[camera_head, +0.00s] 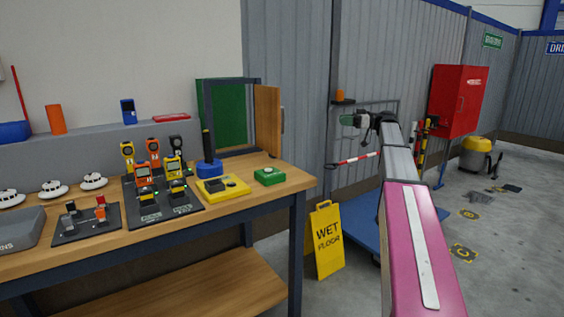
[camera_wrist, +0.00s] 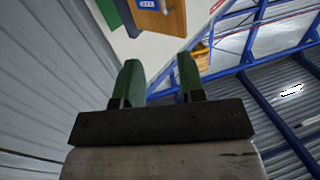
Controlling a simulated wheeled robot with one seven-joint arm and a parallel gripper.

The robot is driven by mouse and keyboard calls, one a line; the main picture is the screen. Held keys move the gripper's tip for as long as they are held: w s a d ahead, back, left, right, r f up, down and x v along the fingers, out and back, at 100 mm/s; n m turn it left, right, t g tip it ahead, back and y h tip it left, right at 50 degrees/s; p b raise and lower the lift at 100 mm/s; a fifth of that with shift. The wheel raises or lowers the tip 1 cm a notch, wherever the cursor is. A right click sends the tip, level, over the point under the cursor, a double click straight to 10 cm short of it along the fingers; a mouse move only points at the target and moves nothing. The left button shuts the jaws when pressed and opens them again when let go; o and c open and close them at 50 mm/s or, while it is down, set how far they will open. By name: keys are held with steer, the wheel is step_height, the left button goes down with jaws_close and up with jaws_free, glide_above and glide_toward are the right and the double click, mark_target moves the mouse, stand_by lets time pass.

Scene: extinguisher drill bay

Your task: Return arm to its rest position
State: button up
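My arm stretches forward from the bottom right of the head view, past the right end of the workbench. My gripper (camera_head: 348,119) is at its far end, raised in front of the grey corrugated wall and level with the open cabinet. In the wrist view my gripper (camera_wrist: 159,66) shows two green fingers standing well apart with nothing between them. It is open and empty. The wrist view looks up past the fingers to the roof structure.
A wooden workbench (camera_head: 245,190) with several meters stands at left. A yellow wet floor sign (camera_head: 327,240) and a blue platform (camera_head: 355,222) are near my arm. Blue roof beams (camera_wrist: 252,50) show overhead.

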steer(key=s+a+f+m+h, duration=0.3)
steer(key=s+f, duration=0.1)
steer(key=f, duration=0.6)
steer(key=s+a+f+m+h, duration=0.2)
steer(key=s+a+f+m, duration=0.2)
steer(key=f, duration=0.6)
steer(key=s+a+f+m+h, duration=0.3)
steer(key=s+f, duration=0.1)
steer(key=f, duration=0.6)
steer(key=s+d+f+m+g+h, duration=0.1)
steer(key=s+f+m+h, duration=0.5)
steer(key=s+f, duration=1.4)
steer(key=s+h, duration=0.3)
steer(key=shift+d+f+m+g+h, duration=0.15)
steer(key=shift+d+m+g+h, duration=0.15)
steer(key=shift+d+g+h, duration=0.1)
